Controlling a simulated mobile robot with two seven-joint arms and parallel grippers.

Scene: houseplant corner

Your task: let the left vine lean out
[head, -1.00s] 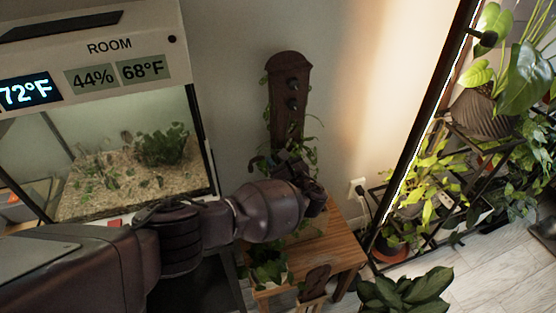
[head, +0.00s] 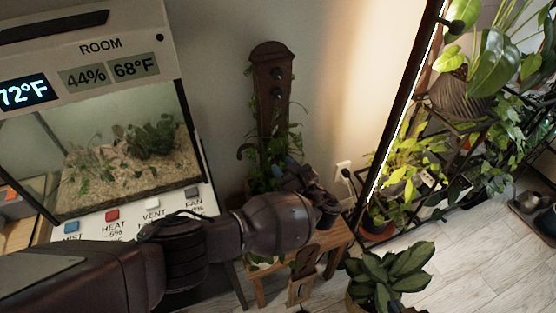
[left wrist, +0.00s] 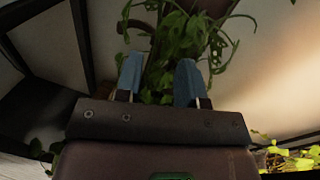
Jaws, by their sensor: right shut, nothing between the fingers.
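A dark brown upright board (head: 271,110) with round knobs stands by the wall in the head view. A green vine (head: 290,140) spreads around its lower part, with a curved brown hook (head: 243,150) at the left. My left gripper (head: 290,166) is in front of the vine's foliage and partly hides it. In the left wrist view, its blue fingertips (left wrist: 158,72) are apart, with vine leaves (left wrist: 180,38) beyond and between them. I cannot tell whether they touch a stem.
A terrarium (head: 120,150) with a control panel stands at the left. A small wooden table (head: 335,240) is below the board. A leafy potted plant (head: 388,275) stands on the floor, and a plant shelf (head: 440,150) fills the right side.

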